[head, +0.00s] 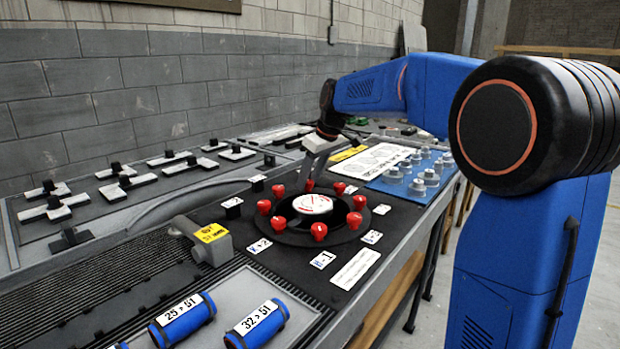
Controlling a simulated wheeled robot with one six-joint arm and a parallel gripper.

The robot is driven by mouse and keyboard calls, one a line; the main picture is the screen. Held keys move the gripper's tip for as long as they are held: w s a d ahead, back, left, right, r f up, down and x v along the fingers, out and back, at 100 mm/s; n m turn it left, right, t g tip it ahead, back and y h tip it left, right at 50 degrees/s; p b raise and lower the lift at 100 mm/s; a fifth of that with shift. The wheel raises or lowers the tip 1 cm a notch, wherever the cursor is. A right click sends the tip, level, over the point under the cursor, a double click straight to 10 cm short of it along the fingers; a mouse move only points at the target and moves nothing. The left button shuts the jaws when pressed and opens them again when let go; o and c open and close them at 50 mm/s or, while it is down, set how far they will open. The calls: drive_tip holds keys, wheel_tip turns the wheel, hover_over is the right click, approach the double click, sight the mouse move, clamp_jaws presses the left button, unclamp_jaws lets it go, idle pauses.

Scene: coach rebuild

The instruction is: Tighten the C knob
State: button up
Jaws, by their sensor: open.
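Several red knobs stand in a ring on a round black plate (282,231) with a white-faced gauge (312,204) at its centre. Small white tags lie around the ring; I cannot read a C on any, so I cannot tell which is the C knob. My gripper (312,174) points down at the far side of the ring, at or just above the far red knob (309,186). It is open. Its fingertips are small here, and I cannot tell whether they touch or straddle that knob. A near red knob (318,231) stands clear of the gripper.
A grey block with a yellow label (207,240) stands left of the ring. Blue labelled cylinders (256,322) lie in front. A blue board with several grey fittings (407,183) is at the right. White bars with black knobs (128,187) lie along the brick wall.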

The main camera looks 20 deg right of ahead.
drive_tip(key=shift+f, duration=0.1)
drive_tip(key=shift+c, duration=0.7)
drive_tip(key=c, duration=0.9)
drive_tip(key=shift+m, duration=0.4)
drive_tip(key=m, duration=0.1)
drive_tip(key=m+h, duration=0.1)
drive_tip(key=shift+a+m+t, duration=0.2)
drive_tip(key=shift+m+t, duration=0.1)
drive_tip(key=shift+m, duration=0.1)
drive_tip(key=m+h, duration=0.1)
drive_tip(key=m, duration=0.1)
drive_tip(key=m+h, duration=0.1)
drive_tip(key=m, duration=0.2)
drive_tip(key=shift+a+m+h, duration=0.2)
drive_tip(key=shift+m+h, duration=0.1)
drive_tip(key=m, duration=0.2)
drive_tip(key=m+h, duration=0.1)
drive_tip(key=m, duration=0.1)
drive_tip(key=shift+a+h, duration=0.1)
drive_tip(key=shift+h, duration=0.2)
drive_tip(key=m, duration=0.2)
drive_tip(key=m+g+h, duration=0.1)
drive_tip(key=m, duration=0.1)
drive_tip(key=shift+w+m+g, duration=0.1)
drive_tip(key=shift+m+g, duration=0.2)
drive_tip(key=shift+a, duration=0.1)
